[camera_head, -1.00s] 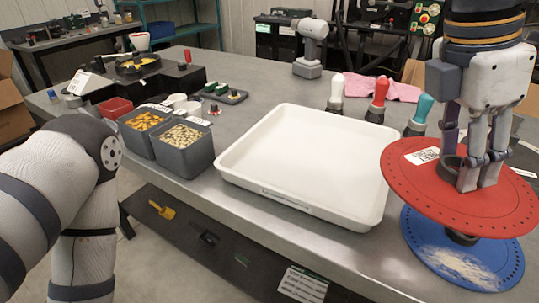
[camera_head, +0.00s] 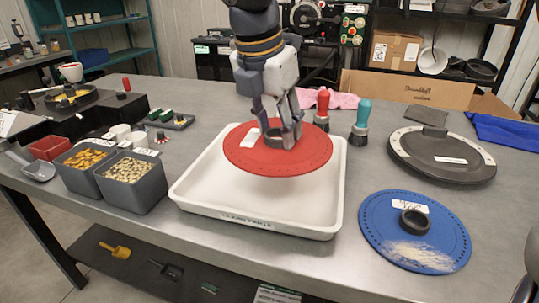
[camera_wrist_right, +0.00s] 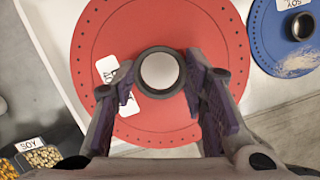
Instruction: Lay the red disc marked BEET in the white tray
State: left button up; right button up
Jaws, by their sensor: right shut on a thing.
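The red disc (camera_head: 255,160) hangs roughly level over the white tray (camera_head: 187,194), covering the tray's back part and rear rim in the head view. My right gripper (camera_head: 285,138) is shut on the disc's central hub from above. The wrist view shows the fingers (camera_wrist_right: 163,90) on both sides of the dark hub ring of the red disc (camera_wrist_right: 210,35). A white label on the disc is partly hidden by a finger, and its word is not readable. The visible tray floor is empty. My left gripper is out of view.
A blue disc (camera_head: 380,225) with pale dust lies right of the tray. Behind it is a black round lid (camera_head: 440,145). Bins of seed (camera_head: 135,190) stand close to the tray's left. Red and teal-topped brushes (camera_head: 360,125) stand behind.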

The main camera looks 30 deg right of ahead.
jog(key=w+d+f, duration=0.1)
jog(key=w+f, duration=0.1)
jog(key=w+d+f, duration=0.1)
jog(key=w+f, duration=0.1)
jog(key=f, duration=0.1)
jog(key=w+d+f+b, duration=0.1)
jog(key=w+f, duration=0.1)
jog(key=shift+w+d+f, duration=0.1)
jog(key=shift+w+f, duration=0.05)
jog(key=shift+w, duration=0.1)
jog(key=x, duration=0.3)
jog(key=shift+a+f, duration=0.2)
jog(key=shift+f, duration=0.15)
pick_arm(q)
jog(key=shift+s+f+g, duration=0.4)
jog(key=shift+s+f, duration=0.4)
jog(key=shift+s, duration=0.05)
pick_arm(e)
jog(key=shift+r, duration=0.1)
jog(key=o, duration=1.2)
jog(key=shift+f, duration=0.2)
jog(key=v, duration=1.2)
jog(key=shift+w+r, duration=0.15)
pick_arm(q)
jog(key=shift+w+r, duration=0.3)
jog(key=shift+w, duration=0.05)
